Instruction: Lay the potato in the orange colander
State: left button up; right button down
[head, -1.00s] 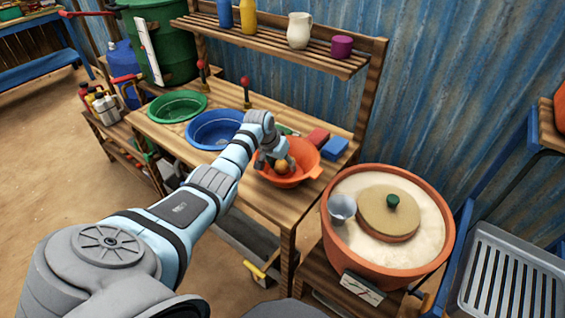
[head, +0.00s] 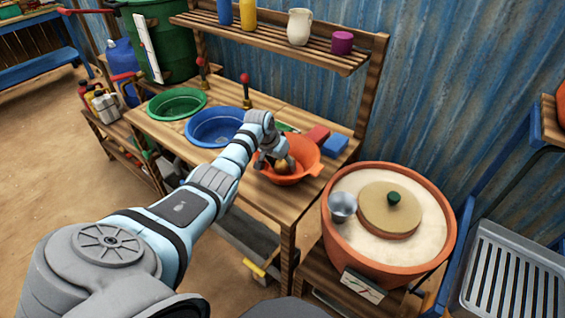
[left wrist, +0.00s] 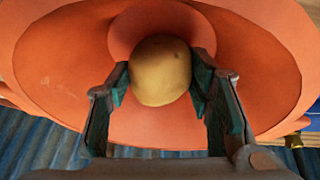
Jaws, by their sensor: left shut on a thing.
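The orange colander (head: 306,158) stands on the wooden table, at the front right of its top. My left gripper (head: 279,163) reaches down into the colander and is shut on the potato (head: 281,167). In the left wrist view the yellow-brown potato (left wrist: 160,72) sits between the two fingers of the left gripper (left wrist: 159,80), with the orange wall of the colander (left wrist: 60,70) all around it. I cannot tell whether the potato touches the colander's bottom. My right gripper is not in view.
A blue basin (head: 213,128) and a green basin (head: 177,104) stand left of the colander. A large clay pot (head: 438,225) with a lid stands to the right. A shelf (head: 270,50) rises behind the table.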

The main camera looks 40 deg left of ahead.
pick_arm(q)
jog(key=o, duration=1.4)
jog(key=v, duration=1.2)
